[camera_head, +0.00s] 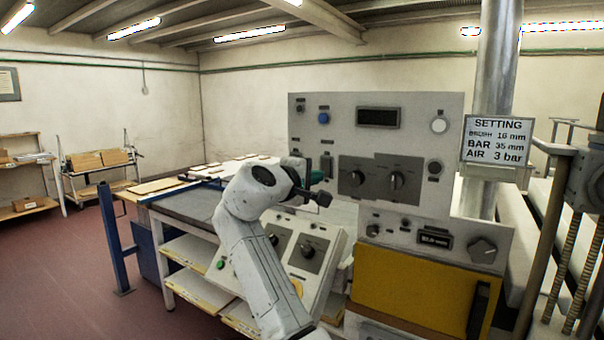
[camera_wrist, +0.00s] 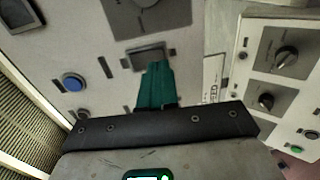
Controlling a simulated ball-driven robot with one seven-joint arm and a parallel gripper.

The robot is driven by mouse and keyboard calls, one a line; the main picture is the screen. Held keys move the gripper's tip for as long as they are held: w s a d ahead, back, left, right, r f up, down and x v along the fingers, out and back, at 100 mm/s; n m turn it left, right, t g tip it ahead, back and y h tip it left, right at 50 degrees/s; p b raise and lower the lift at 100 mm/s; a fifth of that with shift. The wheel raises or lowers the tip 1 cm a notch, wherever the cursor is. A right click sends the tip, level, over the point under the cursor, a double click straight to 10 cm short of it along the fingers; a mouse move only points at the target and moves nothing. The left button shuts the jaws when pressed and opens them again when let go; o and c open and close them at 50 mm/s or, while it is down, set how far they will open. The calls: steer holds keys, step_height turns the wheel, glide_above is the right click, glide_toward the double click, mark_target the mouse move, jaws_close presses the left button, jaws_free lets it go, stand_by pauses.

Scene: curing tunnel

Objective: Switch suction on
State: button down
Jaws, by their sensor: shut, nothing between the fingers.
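The grey upright control panel (camera_head: 408,125) faces me. A dark switch (camera_head: 327,163) sits on its lower left part, below a blue button (camera_head: 323,118). No suction label can be read, so I cannot tell whether this switch works it. My gripper (camera_head: 317,177) is right in front of that switch, its green fingers together and empty. In the wrist view the green fingers (camera_wrist: 156,86) point at the dark switch (camera_wrist: 148,56), their tips at its edge. Whether they touch it, and which way it is set, I cannot tell. The blue button (camera_wrist: 73,82) also shows there.
A sloping console (camera_head: 310,250) with knobs stands below the panel, close to my arm. A yellow cabinet front (camera_head: 415,290) is at lower right. A setting sign (camera_head: 496,140) hangs at right. A work table (camera_head: 190,200) stands behind left; red floor is free at left.

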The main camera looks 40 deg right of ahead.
mark_target(326, 167)
steer(key=shift+x, duration=1.15)
steer(key=shift+d, duration=0.1)
steer(key=shift+d+h, duration=0.1)
steer(key=shift+h, duration=0.2)
steer(key=shift+f, duration=0.1)
